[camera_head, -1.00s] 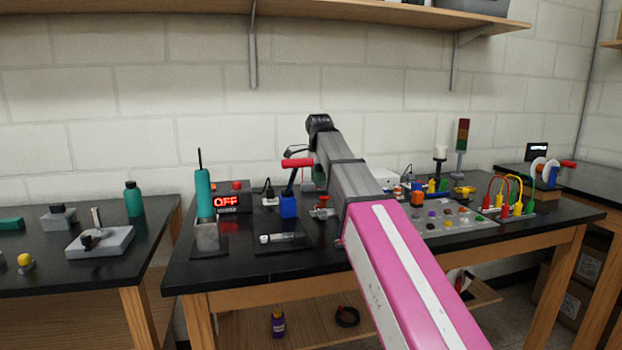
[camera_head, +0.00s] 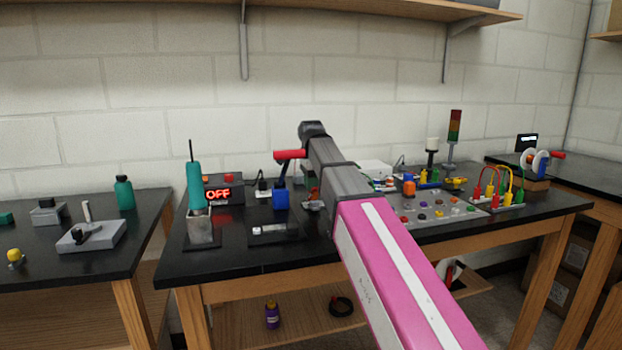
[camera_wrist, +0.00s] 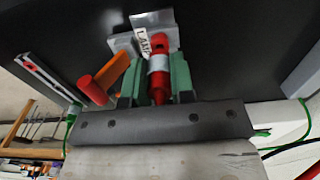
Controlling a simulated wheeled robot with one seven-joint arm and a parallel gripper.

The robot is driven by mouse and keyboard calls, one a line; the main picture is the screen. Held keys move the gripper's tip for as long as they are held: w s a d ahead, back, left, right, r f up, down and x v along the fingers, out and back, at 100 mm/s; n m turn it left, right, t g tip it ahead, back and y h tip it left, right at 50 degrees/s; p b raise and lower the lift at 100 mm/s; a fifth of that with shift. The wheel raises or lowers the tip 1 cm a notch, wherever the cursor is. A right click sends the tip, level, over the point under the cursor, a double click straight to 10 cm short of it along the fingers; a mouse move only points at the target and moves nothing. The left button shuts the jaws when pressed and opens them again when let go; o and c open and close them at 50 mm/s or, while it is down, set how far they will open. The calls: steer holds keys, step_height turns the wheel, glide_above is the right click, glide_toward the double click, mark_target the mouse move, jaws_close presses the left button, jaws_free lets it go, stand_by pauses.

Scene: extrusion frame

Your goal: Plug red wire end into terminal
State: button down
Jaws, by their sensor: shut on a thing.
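My gripper (camera_wrist: 158,85) has green fingers, shut on a red wire end (camera_wrist: 159,88) with a pale band around its middle. The wire end points away from the wrist toward a grey metal terminal (camera_wrist: 122,43) with a white label that seems to read "LAMP". The red tip overlaps the terminal in the wrist view; I cannot tell whether it is inserted or only in front of it. In the head view my arm hides most of the gripper and the wire end.
A blue block with a red-handled lever (camera_head: 281,200) stands left of my arm. A teal tool in a metal holder (camera_head: 199,228) and an "OFF" display box (camera_head: 229,194) are farther left. A button panel (camera_head: 436,214) and coloured leads (camera_head: 505,185) lie right.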

steer(key=shift+f, duration=0.5)
steer(key=shift+f, duration=0.2)
stand_by(1.7)
steer(key=c, duration=0.9)
jaws_free()
step_height(320, 180, up, 10)
steer(key=shift+f, duration=0.25)
steer(key=shift+r, duration=0.65)
